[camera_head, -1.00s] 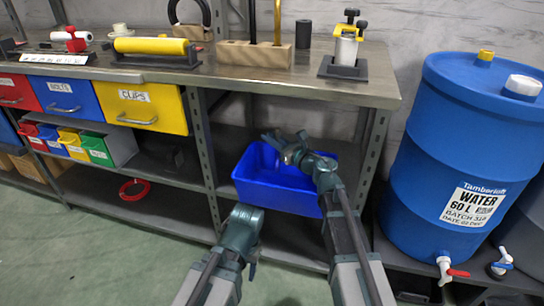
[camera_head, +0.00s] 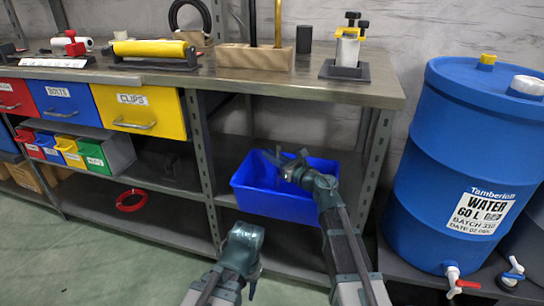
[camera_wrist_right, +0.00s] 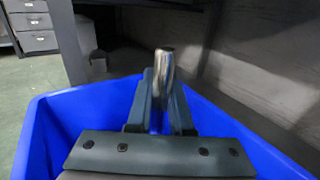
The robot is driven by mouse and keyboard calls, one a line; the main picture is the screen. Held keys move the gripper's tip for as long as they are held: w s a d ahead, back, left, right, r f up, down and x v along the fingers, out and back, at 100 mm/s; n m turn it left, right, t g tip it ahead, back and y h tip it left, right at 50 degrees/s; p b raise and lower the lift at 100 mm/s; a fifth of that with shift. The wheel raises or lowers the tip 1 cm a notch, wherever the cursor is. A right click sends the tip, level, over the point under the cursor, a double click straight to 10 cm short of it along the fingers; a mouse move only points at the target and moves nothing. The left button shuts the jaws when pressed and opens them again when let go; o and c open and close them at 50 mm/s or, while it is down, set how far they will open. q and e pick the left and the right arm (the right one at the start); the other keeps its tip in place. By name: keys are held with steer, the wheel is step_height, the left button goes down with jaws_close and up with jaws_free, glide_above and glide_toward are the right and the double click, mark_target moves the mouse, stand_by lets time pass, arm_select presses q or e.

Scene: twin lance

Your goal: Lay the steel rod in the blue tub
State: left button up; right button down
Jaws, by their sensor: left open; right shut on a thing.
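The blue tub (camera_head: 275,204) stands on the shelf under the steel bench. My right gripper (camera_head: 283,158) is over the tub's opening in the head view. In the right wrist view its jaws (camera_wrist_right: 160,98) are shut on the steel rod (camera_wrist_right: 164,62), whose bright end sticks up between the fingers. The tub's walls (camera_wrist_right: 40,125) show on both sides of the jaws there. I cannot make out the rod in the head view. My left gripper (camera_head: 245,248) is low in front of the shelf, apart from the tub, open, its fingertips hard to see.
A shelf post (camera_head: 204,165) stands just left of the tub, and another to its right. The bench top (camera_head: 270,82) overhangs it. A large blue water barrel (camera_head: 450,150) is at the right. A red ring (camera_head: 131,200) lies on the lower shelf.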

steer(key=shift+s+f+b, duration=0.1)
steer(key=shift+f+b, duration=0.15)
steer(key=shift+b, duration=0.05)
steer(key=c, duration=0.8)
jaws_free()
steer(key=shift+r, duration=0.15)
steer(key=v, duration=0.2)
steer(key=p+v, duration=0.1)
steer(key=v, duration=0.4)
steer(key=shift+d+r, duration=0.2)
steer(key=shift+r, duration=0.15)
steer(key=shift+r+p, duration=0.1)
steer(key=shift+p, duration=0.2)
